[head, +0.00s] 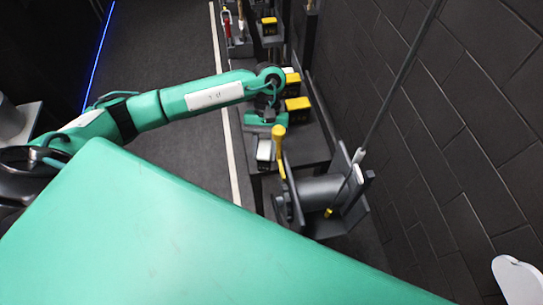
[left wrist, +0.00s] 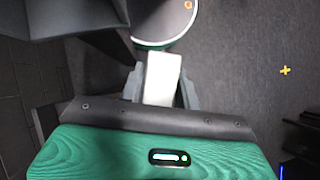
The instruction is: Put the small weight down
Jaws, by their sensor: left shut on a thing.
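My left gripper (head: 265,138) is over the dark bench beside the wall in the head view. It is shut on a small pale block, which I take to be the small weight (head: 265,152). In the left wrist view the white block (left wrist: 162,78) sits between the two grey fingers of my left gripper (left wrist: 160,88). Its far end reaches toward a round grey disc with a green rim (left wrist: 165,22). I cannot tell whether the block touches anything beneath it. My right gripper is not in view.
Two black boxes with yellow tops (head: 292,78) (head: 298,104) stand close to the gripper. A yellow-handled lever (head: 279,145) and a grey drum (head: 318,191) are nearer. A brick wall (head: 440,110) bounds the right; open floor (head: 190,155) lies left.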

